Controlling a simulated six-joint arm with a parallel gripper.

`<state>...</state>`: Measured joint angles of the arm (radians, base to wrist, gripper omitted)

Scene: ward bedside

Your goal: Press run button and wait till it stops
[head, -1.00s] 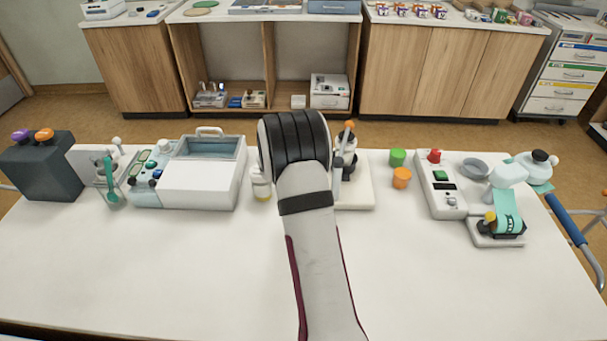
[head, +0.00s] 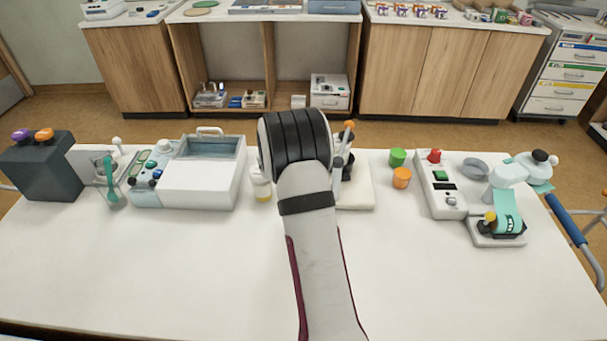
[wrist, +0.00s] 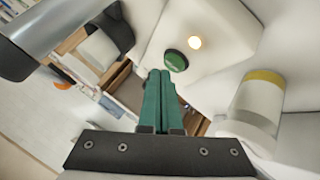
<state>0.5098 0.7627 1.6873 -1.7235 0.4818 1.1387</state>
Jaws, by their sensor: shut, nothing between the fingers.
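In the wrist view a round dark green button (wrist: 176,60) sits on a white machine housing (wrist: 215,35), with a small glowing warm-white lamp (wrist: 194,42) beside it. My gripper (wrist: 162,73) has green fingers, shut together and empty, with the tips close to the button. I cannot tell whether they touch it. In the head view my forearm and wrist hide the gripper and the button. A white base (head: 358,192) with an upright dark part and an orange-tipped lever (head: 349,126) shows just right of my wrist. No lettering on the button is readable.
A bottle with a yellow band (wrist: 262,78) stands close to the right of my gripper. A white machine with green controls (head: 195,180) is at left. Green (head: 397,157) and orange cups (head: 401,177) and a red-knobbed control box (head: 440,185) are at right. The front tabletop is clear.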

